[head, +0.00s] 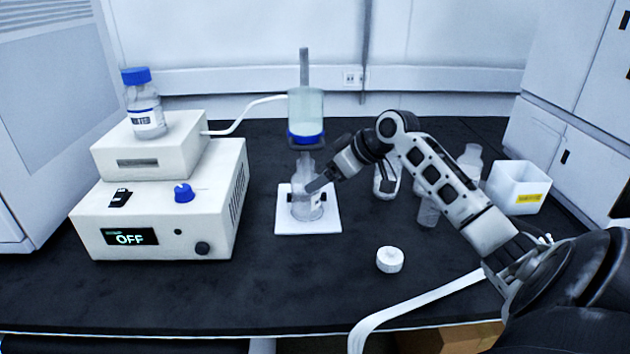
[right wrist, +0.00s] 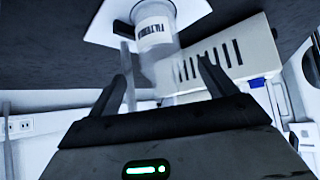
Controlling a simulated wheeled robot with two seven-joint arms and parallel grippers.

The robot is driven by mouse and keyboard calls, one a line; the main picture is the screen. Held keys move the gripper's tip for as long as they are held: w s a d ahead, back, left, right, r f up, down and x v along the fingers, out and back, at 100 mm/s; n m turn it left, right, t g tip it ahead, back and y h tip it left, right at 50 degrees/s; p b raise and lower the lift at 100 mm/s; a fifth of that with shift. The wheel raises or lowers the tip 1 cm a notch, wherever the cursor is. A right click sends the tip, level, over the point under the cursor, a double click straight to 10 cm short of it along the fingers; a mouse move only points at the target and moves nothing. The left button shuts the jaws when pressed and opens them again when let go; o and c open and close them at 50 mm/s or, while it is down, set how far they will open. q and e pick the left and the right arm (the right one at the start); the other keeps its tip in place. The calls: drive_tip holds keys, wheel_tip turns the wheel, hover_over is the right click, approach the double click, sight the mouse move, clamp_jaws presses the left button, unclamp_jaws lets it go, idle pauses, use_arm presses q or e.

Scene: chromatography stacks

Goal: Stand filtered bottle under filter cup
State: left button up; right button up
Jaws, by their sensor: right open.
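The filter cup (head: 306,112), clear with a blue lower band, is held on an upright rod above a white stand base (head: 284,222). A clear bottle (head: 308,208) stands upright on that base, below the cup. In the right wrist view the bottle (right wrist: 155,32) shows a dark-lettered label, partly readable as "FILTERED", and appears upside down. My right gripper (head: 317,186) reaches in from the right at the bottle's upper part. Its fingers (right wrist: 165,80) are apart, with the bottle beyond and between them; I cannot tell whether either touches it. My left gripper is not in view.
A white pump box (head: 165,215) reading OFF stands left, with a blue-capped bottle (head: 146,115) on its upper unit. A white cap (head: 390,260) lies front right. Clear bottles (head: 428,208) and a white bin (head: 518,190) are at right. The front middle is clear.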

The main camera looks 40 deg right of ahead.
drive_tip(key=v, duration=0.6)
drive_tip(key=shift+s, duration=0.1)
idle(0.4)
